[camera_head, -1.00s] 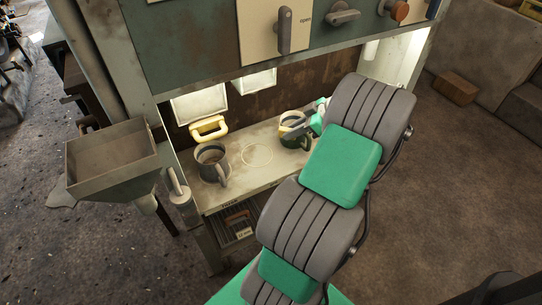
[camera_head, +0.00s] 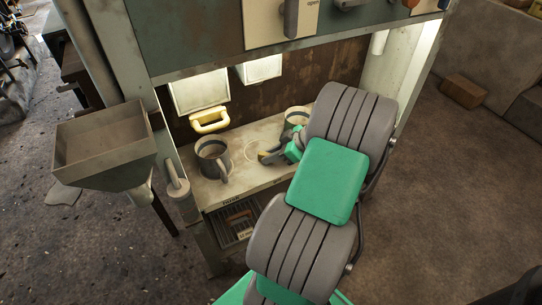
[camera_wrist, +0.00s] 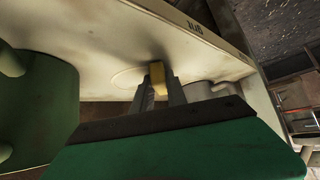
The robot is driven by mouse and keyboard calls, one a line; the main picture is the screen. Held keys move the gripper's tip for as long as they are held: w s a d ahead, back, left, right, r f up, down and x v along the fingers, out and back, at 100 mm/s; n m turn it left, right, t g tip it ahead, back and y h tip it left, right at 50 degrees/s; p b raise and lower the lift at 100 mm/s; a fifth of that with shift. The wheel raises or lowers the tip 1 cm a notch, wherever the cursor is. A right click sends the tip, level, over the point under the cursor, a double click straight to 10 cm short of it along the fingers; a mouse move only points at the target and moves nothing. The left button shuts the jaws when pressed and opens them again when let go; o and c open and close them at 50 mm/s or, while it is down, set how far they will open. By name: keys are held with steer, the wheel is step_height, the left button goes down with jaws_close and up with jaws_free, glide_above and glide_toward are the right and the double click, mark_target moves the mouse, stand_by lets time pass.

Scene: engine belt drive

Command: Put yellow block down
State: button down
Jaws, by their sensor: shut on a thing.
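The yellow block (camera_wrist: 158,78) is held between the two fingers of my gripper (camera_wrist: 162,88) in the wrist view. In the head view my gripper (camera_head: 272,155) is low over the shelf (camera_head: 240,185), at the right side of a pale ring marking (camera_head: 246,150). The wrist view shows the ring (camera_wrist: 125,78) just beside the block. I cannot tell whether the block touches the shelf. In the head view, the block is too small to make out clearly at my fingers.
A grey mug (camera_head: 213,160) stands left of the ring. Another mug (camera_head: 296,117), partly hidden by my arm, stands to the right; its green side (camera_wrist: 35,115) shows in the wrist view. A metal hopper (camera_head: 105,143) is at the left.

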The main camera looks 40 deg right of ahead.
steer(key=c, duration=1.3)
jaws_free()
steer(key=shift+f, duration=0.1)
steer(key=shift+c, duration=0.2)
steer(key=shift+s+d+r+p, duration=0.1)
steer(key=shift+s+r+p, duration=0.05)
steer(key=shift+r+p, duration=0.25)
steer(key=p+v, duration=0.3)
steer(key=v, duration=0.8)
steer(key=shift+s, duration=0.25)
steer(key=shift+r, duration=0.15)
